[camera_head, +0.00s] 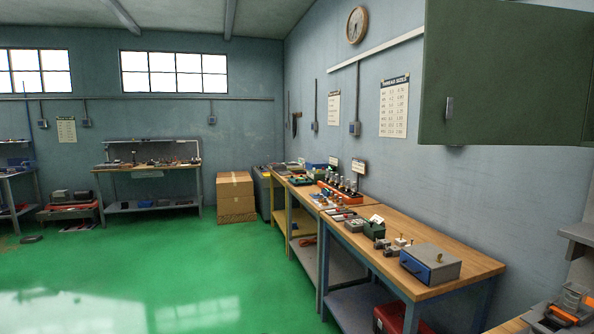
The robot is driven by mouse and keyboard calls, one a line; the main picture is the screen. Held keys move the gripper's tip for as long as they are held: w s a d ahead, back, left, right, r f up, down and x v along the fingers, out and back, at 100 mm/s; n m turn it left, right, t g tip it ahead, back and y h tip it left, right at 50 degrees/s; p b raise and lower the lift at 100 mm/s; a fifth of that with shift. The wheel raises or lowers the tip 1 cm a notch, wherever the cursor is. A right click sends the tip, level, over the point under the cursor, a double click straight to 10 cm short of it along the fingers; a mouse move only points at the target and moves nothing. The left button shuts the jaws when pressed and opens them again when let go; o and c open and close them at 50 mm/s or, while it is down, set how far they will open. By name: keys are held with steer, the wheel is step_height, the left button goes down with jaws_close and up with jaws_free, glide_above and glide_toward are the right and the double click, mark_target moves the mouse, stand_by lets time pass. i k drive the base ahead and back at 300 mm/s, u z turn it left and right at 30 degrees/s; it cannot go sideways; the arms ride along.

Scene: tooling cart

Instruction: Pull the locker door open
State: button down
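A dark green wall-mounted locker (520,75) hangs at the upper right, cut off by the top and right picture edges. Its broad flat green front looks like the door, with a small pale upright handle (450,107) near its left edge. I see no gap along the visible edges, but I cannot tell for sure whether the door is fully shut. The inside is not visible. My gripper is not in view, and nothing is touching the handle.
A wooden workbench (450,268) runs below along the right wall, bearing a grey box with a blue front (430,262) and several tools. Orange and grey items (566,312) sit at the lower right corner. Cardboard boxes (236,195) stand farther back. The green floor (170,265) is open at left.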

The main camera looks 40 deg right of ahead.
mark_target(514, 73)
steer(key=z, duration=0.25)
steer(key=i, duration=1.65)
steer(key=z, duration=1.8)
steer(key=i, duration=1.1)
steer(key=z, duration=1)
